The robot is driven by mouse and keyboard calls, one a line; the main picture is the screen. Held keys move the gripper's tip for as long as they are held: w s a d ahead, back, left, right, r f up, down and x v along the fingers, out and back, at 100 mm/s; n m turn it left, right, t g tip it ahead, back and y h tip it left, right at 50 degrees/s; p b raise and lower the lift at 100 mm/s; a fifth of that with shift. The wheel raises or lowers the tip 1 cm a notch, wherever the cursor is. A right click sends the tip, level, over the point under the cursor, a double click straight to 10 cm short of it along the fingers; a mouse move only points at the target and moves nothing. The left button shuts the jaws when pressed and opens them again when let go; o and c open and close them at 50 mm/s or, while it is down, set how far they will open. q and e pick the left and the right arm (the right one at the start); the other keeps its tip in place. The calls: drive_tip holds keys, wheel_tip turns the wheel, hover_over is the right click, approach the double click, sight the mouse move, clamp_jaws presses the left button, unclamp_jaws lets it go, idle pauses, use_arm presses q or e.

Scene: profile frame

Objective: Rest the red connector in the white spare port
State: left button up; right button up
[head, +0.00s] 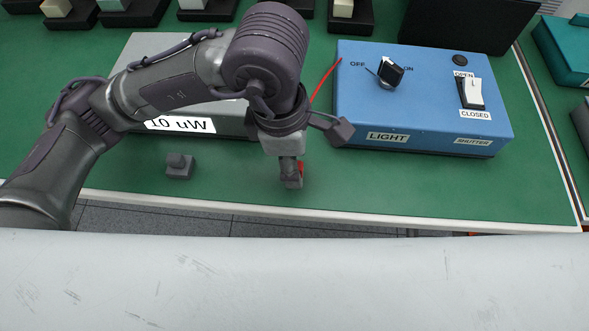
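My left gripper (291,176) points down near the front edge of the green bench top, in front of the gap between the grey box and the blue box. Its fingers look closed on the red connector (301,169), which shows as a small red patch at the fingertips and is mostly hidden by them. A thin red cable (325,79) runs from beside the blue box down behind my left wrist. I cannot make out the white spare port; my arm covers much of the grey box. My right gripper is not in view.
The grey box (233,127) labelled "10 uW" is behind my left arm. The blue box (425,105) with a black knob and a white shutter switch stands right. A small grey block (179,166) sits left of the gripper. Several dark stands line the back.

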use_arm(q)
drive_tip(key=shift+r+p, duration=0.85)
drive_tip(key=shift+r, duration=0.95)
clamp_jaws()
idle(0.4)
drive_tip(key=shift+r+p, duration=1.2)
drive_tip(key=shift+r, duration=1.3)
